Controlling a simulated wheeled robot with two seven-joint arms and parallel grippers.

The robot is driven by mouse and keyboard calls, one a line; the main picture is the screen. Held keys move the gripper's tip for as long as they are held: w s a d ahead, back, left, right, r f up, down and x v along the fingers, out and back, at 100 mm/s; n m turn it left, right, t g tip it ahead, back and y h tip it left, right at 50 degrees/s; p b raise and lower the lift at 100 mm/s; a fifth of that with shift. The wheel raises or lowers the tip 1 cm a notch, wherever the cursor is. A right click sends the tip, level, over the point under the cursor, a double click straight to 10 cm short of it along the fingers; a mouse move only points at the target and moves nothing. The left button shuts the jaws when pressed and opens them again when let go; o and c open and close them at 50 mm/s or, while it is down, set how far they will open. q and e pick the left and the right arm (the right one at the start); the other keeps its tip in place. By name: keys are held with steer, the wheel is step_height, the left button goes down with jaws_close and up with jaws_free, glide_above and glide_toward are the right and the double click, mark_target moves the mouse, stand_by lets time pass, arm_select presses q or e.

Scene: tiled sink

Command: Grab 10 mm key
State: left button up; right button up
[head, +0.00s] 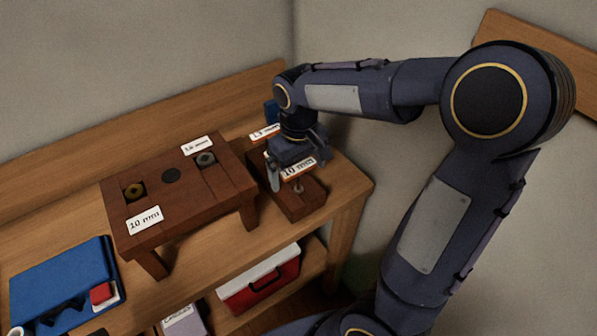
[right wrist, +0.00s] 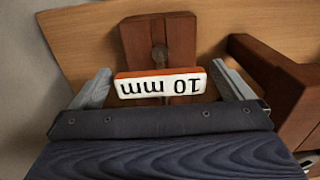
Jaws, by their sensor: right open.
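The 10 mm key shows its white label with an orange edge (head: 299,168) at the wooden key holder on the right end of the bench. In the right wrist view the same 10 mm label (right wrist: 160,86) appears upside down, between my fingers. My right gripper (head: 297,172) is open, directly over the holder, with one finger on each side of the label. In the wrist view, my right gripper (right wrist: 161,72) shows gaps between both fingers and the label. A small grey metal piece (head: 298,188) stands on the holder (head: 302,205). My left gripper is out of view.
A dark wooden stand (head: 185,215) with a 10 mm label and a 1.5 mm-like label stands left of the holder. Another label (head: 265,131) is behind my gripper. A blue case (head: 62,275) lies front left; a red box (head: 262,283) sits on the lower shelf. Walls close the back and right.

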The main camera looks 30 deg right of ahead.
steer(key=shift+c, duration=0.4)
steer(key=c, duration=1)
steer(key=shift+o, duration=0.2)
steer(key=shift+r, duration=0.1)
